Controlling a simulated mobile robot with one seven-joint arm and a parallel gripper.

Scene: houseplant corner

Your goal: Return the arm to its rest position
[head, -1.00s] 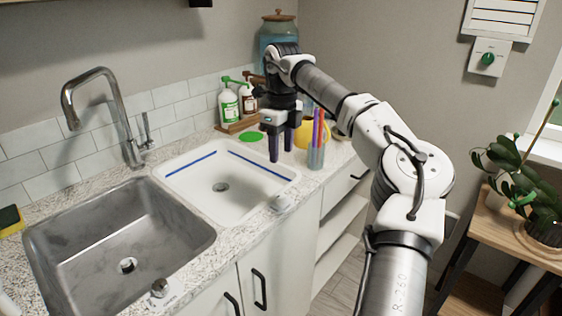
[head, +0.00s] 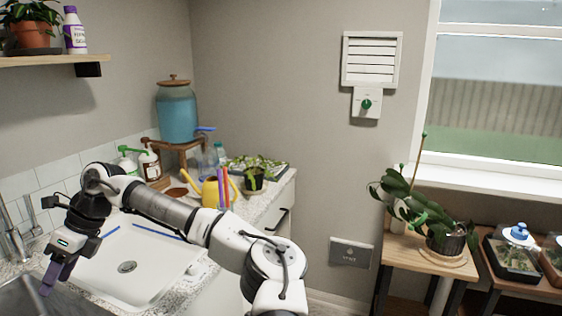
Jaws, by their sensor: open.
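My gripper (head: 57,272) is at the lower left of the head view, above the edge between the metal sink (head: 22,298) and the white basin (head: 118,262). Its dark purple fingers point down and are apart, with nothing seen between them. My arm is bent and reaches from the bottom middle of the view leftward across the counter. It hides part of the basin and the counter behind it.
On the counter behind my arm stand a yellow watering can (head: 210,192), a small potted plant (head: 254,178), bottles (head: 149,162) and a teal dispenser (head: 176,112). A wooden plant table (head: 410,252) stands at right. A shelf (head: 60,59) hangs upper left.

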